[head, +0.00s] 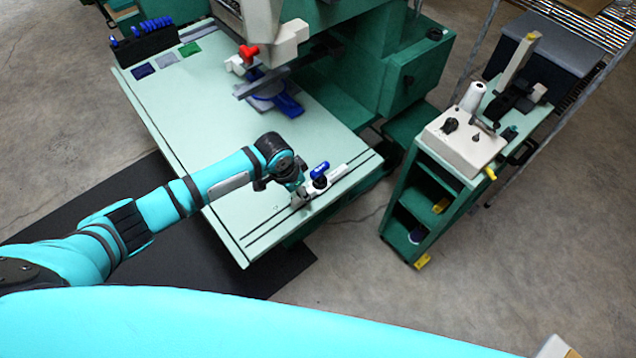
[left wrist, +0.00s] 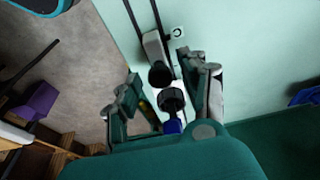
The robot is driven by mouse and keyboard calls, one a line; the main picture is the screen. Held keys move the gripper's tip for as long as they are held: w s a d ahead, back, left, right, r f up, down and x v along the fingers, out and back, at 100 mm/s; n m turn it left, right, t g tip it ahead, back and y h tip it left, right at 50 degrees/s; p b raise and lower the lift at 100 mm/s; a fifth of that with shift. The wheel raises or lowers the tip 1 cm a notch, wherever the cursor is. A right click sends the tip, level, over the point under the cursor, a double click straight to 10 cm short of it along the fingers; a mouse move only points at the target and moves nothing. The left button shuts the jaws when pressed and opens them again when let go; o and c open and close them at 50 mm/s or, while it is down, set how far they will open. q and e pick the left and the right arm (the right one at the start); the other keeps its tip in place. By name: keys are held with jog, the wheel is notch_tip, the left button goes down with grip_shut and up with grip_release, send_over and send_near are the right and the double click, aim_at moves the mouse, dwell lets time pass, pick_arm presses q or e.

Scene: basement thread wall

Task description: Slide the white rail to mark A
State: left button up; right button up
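The white rail (head: 340,172) lies along the dark slots near the front right edge of the pale green table, with a black knob and a blue handle (head: 320,168) on it. My left gripper (head: 299,192) is low over the table at the rail's near end. In the left wrist view its two fingers stand apart on either side of the rail's black knob (left wrist: 171,99); the rail's grey end (left wrist: 153,47) shows beyond them. I cannot see firm contact. A small printed mark (left wrist: 178,32) sits beside the slots; its letter is unreadable. My right gripper is out of view.
The pale green table (head: 210,135) carries a blue-based fixture (head: 285,103) and a black rack (head: 145,43) with small coloured patches at the back. A green machine stands behind. A green cart (head: 425,190) stands to the right. The table's front left area is clear.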

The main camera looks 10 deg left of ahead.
aim_at(327, 170)
pick_arm(q)
grip_shut()
jog(key=shift+w+d, duration=0.2)
jog(key=shift+w, duration=0.05)
jog(key=shift+w+d+b, duration=0.55)
jog(key=shift+w+d, duration=0.15)
jog(key=shift+w, duration=0.2)
jog(key=shift+w+d+b, duration=0.5)
jog(key=shift+w+d, duration=0.15)
jog(key=shift+w, duration=0.25)
jog(key=shift+w+d+b, duration=0.65)
jog(key=shift+w+d, duration=0.05)
jog(key=shift+w, duration=0.2)
jog(key=shift+w+d+b, duration=0.65)
jog(key=shift+w+d, duration=0.05)
jog(key=shift+w, duration=0.2)
jog(key=shift+w+d, duration=0.15)
jog(key=shift+w, duration=0.05)
jog(key=shift+o, duration=0.6)
grip_release()
